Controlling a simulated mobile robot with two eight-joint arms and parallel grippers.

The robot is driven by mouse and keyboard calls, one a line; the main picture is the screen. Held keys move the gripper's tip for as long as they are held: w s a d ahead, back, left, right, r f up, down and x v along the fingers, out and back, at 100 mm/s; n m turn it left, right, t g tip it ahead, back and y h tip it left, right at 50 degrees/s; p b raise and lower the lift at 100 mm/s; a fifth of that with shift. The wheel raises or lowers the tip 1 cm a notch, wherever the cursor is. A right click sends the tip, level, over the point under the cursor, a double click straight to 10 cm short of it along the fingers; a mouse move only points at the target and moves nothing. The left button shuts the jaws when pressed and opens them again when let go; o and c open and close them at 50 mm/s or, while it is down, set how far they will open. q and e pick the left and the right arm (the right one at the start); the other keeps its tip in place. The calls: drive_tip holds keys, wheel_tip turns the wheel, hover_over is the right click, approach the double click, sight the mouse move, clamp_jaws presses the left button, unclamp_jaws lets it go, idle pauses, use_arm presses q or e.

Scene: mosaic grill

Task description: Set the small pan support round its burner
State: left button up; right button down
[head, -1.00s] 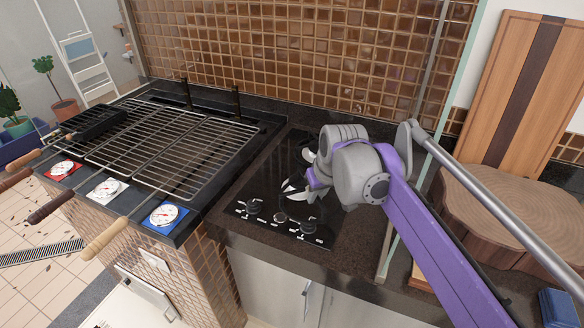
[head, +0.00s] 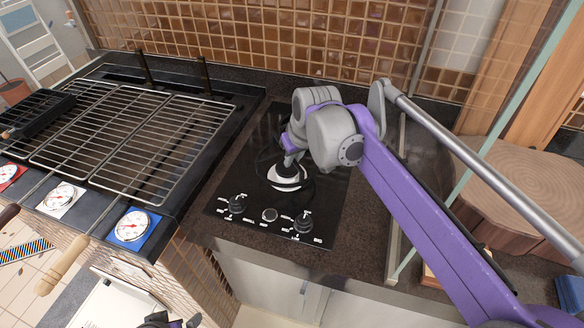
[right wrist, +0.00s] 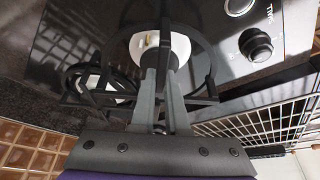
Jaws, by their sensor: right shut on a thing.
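My right gripper (head: 289,160) is low over the front burner (head: 287,177) of the black glass hob. In the right wrist view its fingers (right wrist: 165,62) are shut on a black bar of the pan support (right wrist: 165,30). The support's dark ring and arms spread around the pale burner (right wrist: 180,48) in that view. I cannot tell whether its feet touch the glass. A second burner with a black ring (right wrist: 72,80) shows to the left there. The arm hides the rear of the hob in the head view. A sliver of my left arm shows at the bottom edge; its jaws are unclear.
Control knobs (head: 304,222) line the hob's front. A grill with wire racks (head: 120,135) stands to the left. A glass panel edge (head: 440,205), a wood round (head: 500,200) and a tall board lie to the right. A tiled wall (head: 290,40) closes the back.

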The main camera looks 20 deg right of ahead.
sight(291, 173)
wheel_tip(291, 173, down, 3)
drive_tip(key=shift+f, duration=0.1)
drive_tip(key=shift+s, duration=0.1)
drive_tip(key=shift+f, duration=0.2)
